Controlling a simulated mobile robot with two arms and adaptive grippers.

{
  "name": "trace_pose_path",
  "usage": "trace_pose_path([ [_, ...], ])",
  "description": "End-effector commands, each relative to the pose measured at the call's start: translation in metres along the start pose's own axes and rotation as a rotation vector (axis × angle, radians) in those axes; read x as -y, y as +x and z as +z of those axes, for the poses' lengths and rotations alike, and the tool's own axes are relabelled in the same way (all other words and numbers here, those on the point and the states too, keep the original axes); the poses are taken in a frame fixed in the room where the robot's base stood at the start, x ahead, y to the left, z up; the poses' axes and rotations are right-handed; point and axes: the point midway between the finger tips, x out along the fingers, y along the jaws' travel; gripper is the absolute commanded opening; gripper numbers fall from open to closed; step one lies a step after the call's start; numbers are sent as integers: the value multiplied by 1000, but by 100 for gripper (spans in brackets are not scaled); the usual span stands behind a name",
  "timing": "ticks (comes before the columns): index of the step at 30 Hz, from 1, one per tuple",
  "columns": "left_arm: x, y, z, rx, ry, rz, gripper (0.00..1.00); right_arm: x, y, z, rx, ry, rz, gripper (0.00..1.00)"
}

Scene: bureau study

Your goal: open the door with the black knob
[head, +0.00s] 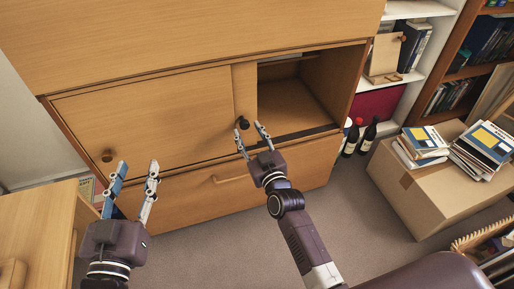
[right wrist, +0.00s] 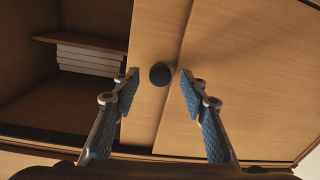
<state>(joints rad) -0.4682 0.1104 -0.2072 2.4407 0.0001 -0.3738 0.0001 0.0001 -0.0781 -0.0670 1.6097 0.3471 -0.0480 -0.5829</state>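The black knob (head: 243,122) is on a narrow visible strip of door (head: 245,90) in the wooden cabinet. It also shows in the right wrist view (right wrist: 161,75). A wider door (head: 150,115) with a brown knob (head: 107,155) stands left of the strip and seems to overlap it. Right of the strip the cabinet is open inside (head: 290,100). My right gripper (head: 248,128) is open at the black knob; in the right wrist view the knob appears between its fingertips (right wrist: 158,78), with gaps on both sides. My left gripper (head: 138,168) is open and empty, in front of the wider door.
A drawer with a bar handle (head: 233,179) lies below the doors. Bottles (head: 367,137) stand on the floor to the right, near a cardboard box (head: 425,195) topped with books. A wooden desk (head: 35,225) is at the left. Carpet between is clear.

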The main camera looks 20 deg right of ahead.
Motion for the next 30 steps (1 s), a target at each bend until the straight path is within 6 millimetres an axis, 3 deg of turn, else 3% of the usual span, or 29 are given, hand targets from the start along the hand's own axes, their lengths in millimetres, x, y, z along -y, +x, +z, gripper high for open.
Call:
trace_pose_path([
  [9,0,0,0,0,0,0,40,1,-62,1,3,-1,-2,40],
  [15,0,0,0,0,0,0,40,1,-87,1,2,1,-2,40],
  [30,0,0,0,0,0,0,40,1,-96,0,0,1,-1,40],
])
